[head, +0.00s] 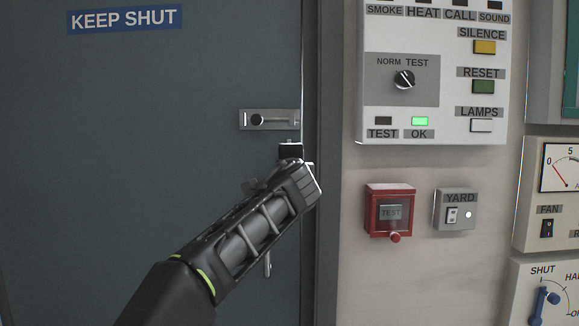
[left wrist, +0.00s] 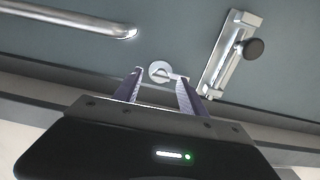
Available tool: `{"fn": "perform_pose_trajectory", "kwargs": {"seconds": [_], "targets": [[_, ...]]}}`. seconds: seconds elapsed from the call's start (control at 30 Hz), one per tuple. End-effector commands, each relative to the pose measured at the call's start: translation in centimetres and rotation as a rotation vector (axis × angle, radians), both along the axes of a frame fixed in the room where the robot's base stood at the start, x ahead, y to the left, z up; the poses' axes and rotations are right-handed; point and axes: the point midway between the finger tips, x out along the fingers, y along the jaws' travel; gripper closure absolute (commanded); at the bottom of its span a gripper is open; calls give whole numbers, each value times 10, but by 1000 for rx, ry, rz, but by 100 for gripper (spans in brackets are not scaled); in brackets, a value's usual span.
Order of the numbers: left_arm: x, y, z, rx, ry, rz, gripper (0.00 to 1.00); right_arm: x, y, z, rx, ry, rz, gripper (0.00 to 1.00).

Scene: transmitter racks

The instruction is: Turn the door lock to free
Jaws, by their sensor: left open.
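The door lock (left wrist: 160,71) is a small round silver disc with a raised turn piece on the grey door (head: 150,120). In the left wrist view it sits just beyond and between my fingertips. My left gripper (left wrist: 159,84) is open, with one finger on each side of the lock. I cannot tell whether the right fingertip touches it. In the head view my left gripper (head: 291,152) is at the door's right edge, below the slide bolt, and it hides the lock. My right gripper is not in view.
A slide bolt (head: 270,119) with a dark knob is above the lock; it also shows in the left wrist view (left wrist: 232,55). A bar handle (left wrist: 75,19) is on the other side. A red TEST box (head: 391,210) and YARD switch (head: 455,209) are on the wall to the right.

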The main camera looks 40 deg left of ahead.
Motion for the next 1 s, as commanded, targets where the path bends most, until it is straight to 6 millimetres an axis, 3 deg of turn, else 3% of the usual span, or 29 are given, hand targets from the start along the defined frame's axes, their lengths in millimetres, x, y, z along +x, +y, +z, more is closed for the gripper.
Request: {"fn": "perform_pose_trajectory", "kwargs": {"seconds": [0.4,1.0], "targets": [[-49,-37,-1,-2,-1,-1,51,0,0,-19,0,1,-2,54],[-52,-39,0,-1,-1,0,51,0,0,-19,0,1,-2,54]]}}
